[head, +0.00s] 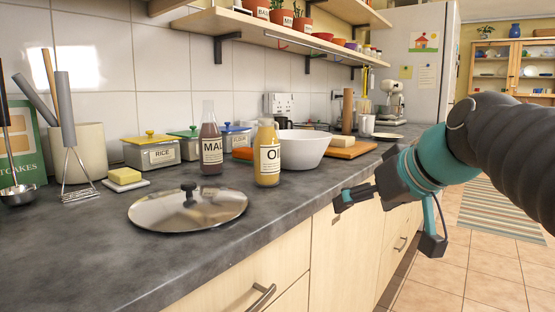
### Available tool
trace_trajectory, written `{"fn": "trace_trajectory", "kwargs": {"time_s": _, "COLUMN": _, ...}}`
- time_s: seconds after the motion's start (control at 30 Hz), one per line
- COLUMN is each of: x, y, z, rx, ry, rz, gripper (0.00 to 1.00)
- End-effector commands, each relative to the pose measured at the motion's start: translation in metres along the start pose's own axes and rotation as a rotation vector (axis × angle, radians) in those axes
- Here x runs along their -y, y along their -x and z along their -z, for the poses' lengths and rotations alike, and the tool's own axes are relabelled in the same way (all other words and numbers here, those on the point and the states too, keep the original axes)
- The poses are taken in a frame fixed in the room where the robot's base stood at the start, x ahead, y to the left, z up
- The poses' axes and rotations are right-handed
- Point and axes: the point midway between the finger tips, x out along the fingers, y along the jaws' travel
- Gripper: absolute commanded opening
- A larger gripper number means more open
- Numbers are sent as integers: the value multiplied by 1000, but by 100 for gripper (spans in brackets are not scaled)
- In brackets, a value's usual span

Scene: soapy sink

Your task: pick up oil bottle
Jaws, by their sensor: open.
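The oil bottle (267,160) is short, filled with yellow liquid, and has a white label of which "OI" shows. It stands upright on the dark grey counter (180,250). A taller bottle of dark liquid marked "MAL" (211,150) stands close to its left. A white bowl (305,150) is just behind it to the right. My gripper (388,220) is open and empty, to the right of the bottle and beyond the counter's front edge. It is well apart from the bottle. No wrist view is given.
A metal lid (188,208) lies in front of the bottles. Butter (124,176), a RICE tin (152,151) and other tins stand to the left. A wooden board (353,150) lies behind the bowl. A shelf with pots (270,25) hangs above. The front counter is mostly clear.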

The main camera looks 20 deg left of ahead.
Motion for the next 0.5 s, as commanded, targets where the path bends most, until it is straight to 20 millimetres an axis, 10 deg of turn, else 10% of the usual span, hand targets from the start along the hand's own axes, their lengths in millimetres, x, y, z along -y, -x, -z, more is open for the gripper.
{"fn": "trace_trajectory", "kwargs": {"time_s": 0.2, "x": 45, "y": -9, "z": 105, "rx": -168, "ry": 179, "rz": 171, "gripper": 90}}
{"fn": "trace_trajectory", "kwargs": {"time_s": 0.5, "x": 76, "y": -10, "z": 157, "rx": -271, "ry": 285, "rz": 264, "gripper": 90}}
